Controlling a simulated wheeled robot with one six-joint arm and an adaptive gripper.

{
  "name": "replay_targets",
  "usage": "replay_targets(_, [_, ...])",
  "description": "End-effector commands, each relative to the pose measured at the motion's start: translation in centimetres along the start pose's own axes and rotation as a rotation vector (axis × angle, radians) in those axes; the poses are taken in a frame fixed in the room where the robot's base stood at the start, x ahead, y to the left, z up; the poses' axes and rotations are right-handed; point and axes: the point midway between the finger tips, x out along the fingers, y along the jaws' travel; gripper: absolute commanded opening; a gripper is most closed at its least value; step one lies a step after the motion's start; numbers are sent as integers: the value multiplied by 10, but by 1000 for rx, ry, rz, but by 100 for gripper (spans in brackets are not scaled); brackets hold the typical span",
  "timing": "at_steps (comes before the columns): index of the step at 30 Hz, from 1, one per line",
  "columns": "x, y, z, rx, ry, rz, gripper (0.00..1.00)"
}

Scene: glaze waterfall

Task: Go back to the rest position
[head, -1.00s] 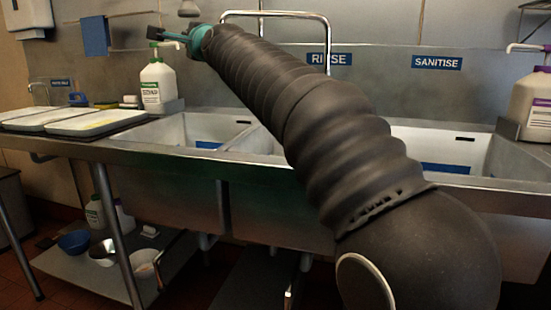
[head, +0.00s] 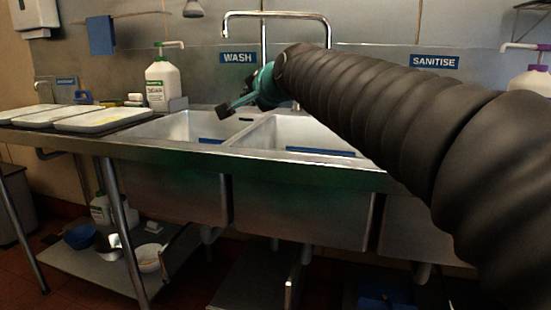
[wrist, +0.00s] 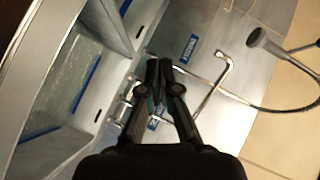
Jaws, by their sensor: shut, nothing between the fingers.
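My gripper (head: 222,110) is held over the left sink basin (head: 180,127) in the head view, below the WASH sign (head: 238,58). Its teal wrist is seen behind the fingers, and my dark ribbed arm reaches in from the right. In the wrist view my gripper (wrist: 158,62) has its two fingertips together, with nothing held between them. The tall metal tap (wrist: 215,85) and the sink edge lie beyond the fingers there.
A white bottle with a pump (head: 162,82) stands left of the basins. White trays (head: 103,119) lie on the left drainboard. The middle basin (head: 290,135) looks empty. A SANITISE sign (head: 434,62) and a purple-topped bottle (head: 530,80) are at right.

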Motion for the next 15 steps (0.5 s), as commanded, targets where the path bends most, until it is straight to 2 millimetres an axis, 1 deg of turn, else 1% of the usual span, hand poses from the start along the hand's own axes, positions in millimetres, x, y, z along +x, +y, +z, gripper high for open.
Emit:
replay_targets(1, [-19, 28, 0, -62, -3, 57, 0])
replay_targets(2, [-29, 45, 1, -105, -9, 94, 0])
replay_targets(3, [-43, 68, 3, -157, -20, 141, 0])
replay_targets(5, [-63, 101, 7, -234, -40, 210, 0])
replay_targets(6, [-76, 124, 11, -282, -57, 255, 0])
replay_targets(8, [-97, 156, 18, -351, -84, 319, 0])
replay_targets(9, [-111, 178, 23, -396, -106, 361, 0])
replay_targets(11, [-132, 210, 32, -458, -142, 420, 0])
replay_targets(12, [-146, 232, 38, -498, -168, 460, 0])
replay_targets(14, [-167, 263, 49, -554, -211, 515, 0])
replay_targets(15, [-181, 284, 57, -591, -241, 551, 0])
